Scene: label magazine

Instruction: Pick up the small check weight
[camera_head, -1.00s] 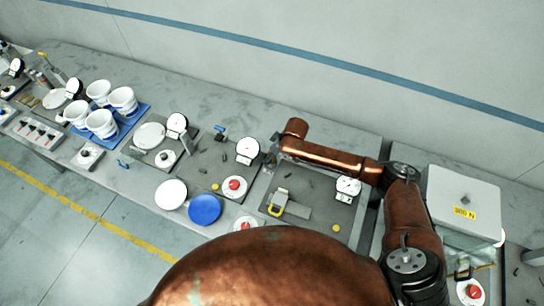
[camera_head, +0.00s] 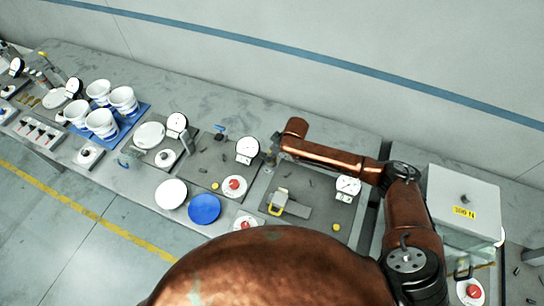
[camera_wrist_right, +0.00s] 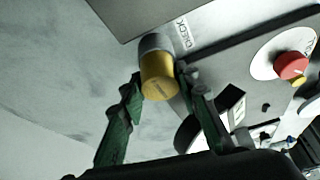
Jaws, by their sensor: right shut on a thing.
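The small check weight (camera_wrist_right: 158,78) is a brass-yellow cylinder with a grey end, seen in the right wrist view. My right gripper (camera_wrist_right: 162,88) has its two green fingers on either side of the weight and is shut on it. The weight's grey end is beside a plate with a "CHECK" label (camera_wrist_right: 182,33); I cannot tell whether it touches the surface. In the head view my right gripper (camera_head: 271,152) is a small dark shape beyond the bench's dark mats, and the weight cannot be made out there. My left gripper is in neither view.
A red button on a white disc (camera_wrist_right: 291,66) lies to the right in the wrist view. In the head view, dial gauges (camera_head: 247,150), a blue disc (camera_head: 204,209), white cups (camera_head: 102,124) and a large grey box (camera_head: 463,200) stand along the bench. A wall runs behind.

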